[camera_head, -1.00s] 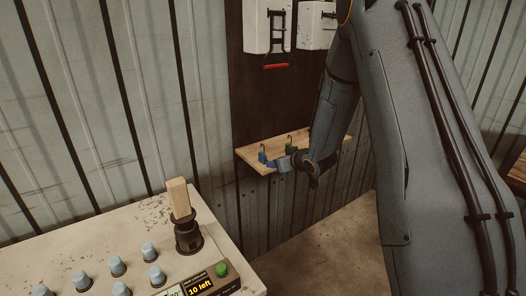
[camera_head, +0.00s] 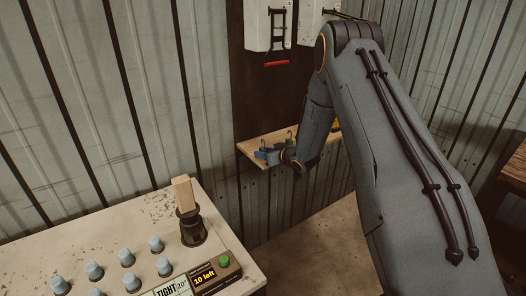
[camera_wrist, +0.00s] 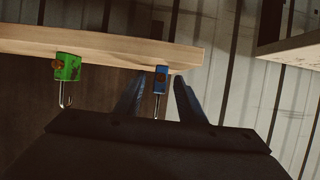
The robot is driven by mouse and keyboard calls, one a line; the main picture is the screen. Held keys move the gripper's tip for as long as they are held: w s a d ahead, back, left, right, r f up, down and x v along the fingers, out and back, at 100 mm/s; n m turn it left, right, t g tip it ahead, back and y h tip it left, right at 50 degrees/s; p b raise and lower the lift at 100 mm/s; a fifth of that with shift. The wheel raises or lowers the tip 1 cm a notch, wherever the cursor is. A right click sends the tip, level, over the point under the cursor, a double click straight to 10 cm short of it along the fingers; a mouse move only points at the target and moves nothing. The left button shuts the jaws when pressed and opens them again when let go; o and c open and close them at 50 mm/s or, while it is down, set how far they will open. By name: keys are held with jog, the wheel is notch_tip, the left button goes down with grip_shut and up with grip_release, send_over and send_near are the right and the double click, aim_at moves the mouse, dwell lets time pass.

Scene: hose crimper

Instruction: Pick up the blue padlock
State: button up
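The blue padlock (camera_wrist: 160,82) shows in the wrist view near the shelf's end, its shackle pointing down in that inverted picture. My gripper (camera_wrist: 159,77) is open, with one blue-grey finger on each side of the padlock and gaps on both sides. In the head view my gripper (camera_head: 269,156) is at the left end of the wooden shelf (camera_head: 250,150) and covers most of the blue padlock. A green padlock (camera_wrist: 67,68) stands beside it, left of my fingers in the wrist view; it also shows in the head view (camera_head: 289,142).
A yellow thing (camera_head: 336,125) is partly hidden behind my arm on the shelf. White boxes (camera_head: 266,24) and a red bar (camera_head: 277,63) are on the dark panel above. A bench (camera_head: 130,225) with several grey-blue caps stands at front left.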

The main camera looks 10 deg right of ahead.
jog(key=shift+w+a+f, duration=0.1)
jog(key=shift+w+f, duration=0.05)
jog(key=shift+w, duration=0.1)
jog(key=shift+c, duration=0.2)
grip_shut()
notch_tip(320, 180, up, 10)
jog(key=b, duration=0.3)
dwell(0.3)
